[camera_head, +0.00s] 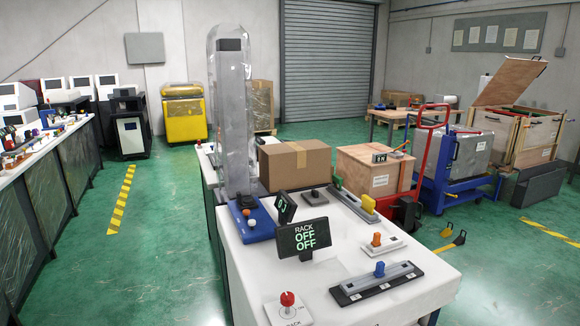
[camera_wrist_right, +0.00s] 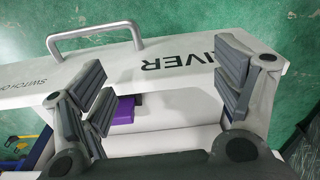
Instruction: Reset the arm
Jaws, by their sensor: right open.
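My right gripper (camera_wrist_right: 165,88) is open in the right wrist view, with one grey padded finger at left and one at right and nothing between them. Below it is a white panel (camera_wrist_right: 188,74) printed with dark letters, partly hidden by the fingers; "IVER" can be read. A grey bar handle (camera_wrist_right: 95,34) stands on the panel's upper edge, apart from the fingers. A purple block (camera_wrist_right: 124,112) shows behind the left finger. Neither of my arms shows in the head view, and my left gripper is in no view.
In the head view, a white bench (camera_head: 340,262) holds a RACK display (camera_head: 304,237), a red knob (camera_head: 287,299), a slider plate (camera_head: 377,283) and a cardboard box (camera_head: 294,165). Blue trolley (camera_head: 447,187) and wooden crates stand at right. Green floor (camera_head: 160,235) is open at left.

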